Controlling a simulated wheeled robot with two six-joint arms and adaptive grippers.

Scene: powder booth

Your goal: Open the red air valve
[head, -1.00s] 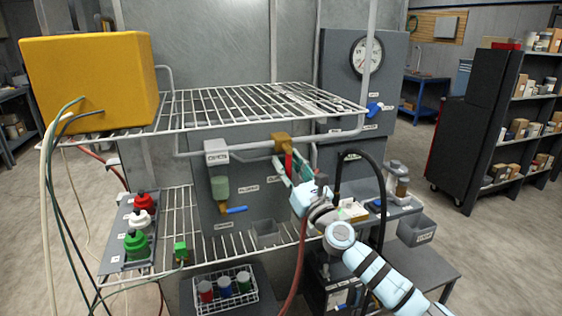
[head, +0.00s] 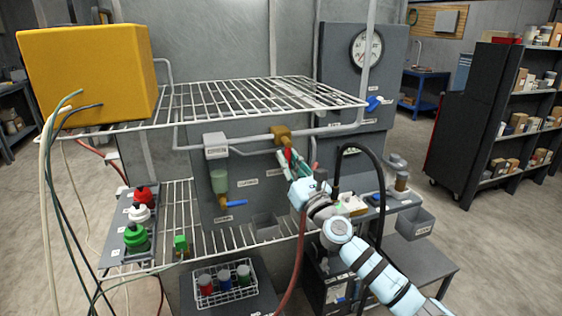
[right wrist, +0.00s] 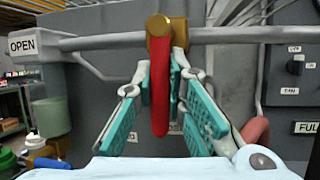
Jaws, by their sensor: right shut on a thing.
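The red air valve has a brass body (head: 281,132) on a grey horizontal pipe under the upper wire shelf. In the right wrist view, its red lever (right wrist: 160,95) hangs straight down from the brass body (right wrist: 160,28), across the pipe. My right gripper (head: 290,162) is at the lever, its teal finger pads on either side of it. In the right wrist view the gripper (right wrist: 163,92) is shut on the lever. The fingers hide much of the lever in the head view. My left gripper is not in view.
An OPEN label (right wrist: 22,46) is beside the pipe on the left. A blue-handled valve (head: 234,203) sits below a green-tinted bowl (head: 219,181). The wire shelf (head: 240,95) is just above the pipe. A red hose (head: 296,262) and a black hose (head: 376,170) pass near my right arm.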

